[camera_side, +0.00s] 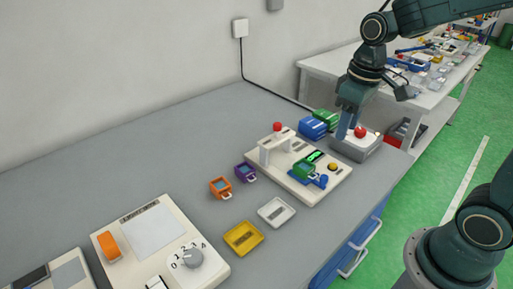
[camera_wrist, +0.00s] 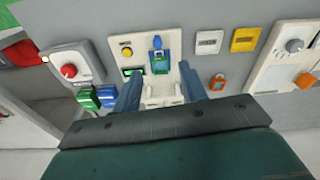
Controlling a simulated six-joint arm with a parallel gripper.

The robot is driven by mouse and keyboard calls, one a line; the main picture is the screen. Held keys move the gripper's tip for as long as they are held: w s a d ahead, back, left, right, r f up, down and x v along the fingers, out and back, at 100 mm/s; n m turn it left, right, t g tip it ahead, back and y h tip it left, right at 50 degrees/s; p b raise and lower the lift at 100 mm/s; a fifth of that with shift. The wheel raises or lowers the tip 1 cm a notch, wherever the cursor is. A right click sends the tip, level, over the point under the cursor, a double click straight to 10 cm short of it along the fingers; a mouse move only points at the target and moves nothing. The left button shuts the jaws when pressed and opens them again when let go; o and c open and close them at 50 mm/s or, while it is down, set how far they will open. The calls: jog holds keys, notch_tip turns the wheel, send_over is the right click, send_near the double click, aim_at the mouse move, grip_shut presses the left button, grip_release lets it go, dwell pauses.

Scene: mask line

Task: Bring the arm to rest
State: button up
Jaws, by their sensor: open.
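My gripper (camera_side: 346,130) hangs from the raised arm at the back right of the bench, near the grey box with a red button (camera_side: 360,132). In the wrist view, my gripper (camera_wrist: 160,92) has its two blue fingers spread apart with nothing held between them. Beyond the fingers is a cream station (camera_wrist: 142,50) with a blue holder (camera_wrist: 158,43) and a green piece (camera_wrist: 160,63) on it. In the side view, this station (camera_side: 325,190) is left of and nearer than my gripper. The exact gap between the fingers and the button box is unclear.
Blue (camera_side: 312,128) and green (camera_side: 327,117) blocks stand close to my gripper. Orange (camera_side: 220,187) and purple (camera_side: 245,171) pieces, a white tray (camera_side: 276,212) and a yellow tray (camera_side: 243,237) lie on the bench. A dial panel (camera_side: 160,240) is front left. The bench's back left is clear.

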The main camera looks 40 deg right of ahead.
jog(key=s+a+r+t, duration=0.1)
jog(key=s+r+t, duration=0.1)
jog(key=s, duration=0.4)
jog(key=s+a+r+m+t, duration=0.1)
jog(key=s+r+t, duration=0.1)
jog(key=s+r, duration=0.2)
jog(key=shift+s+a+t, duration=0.3)
jog(key=shift+s, duration=0.8)
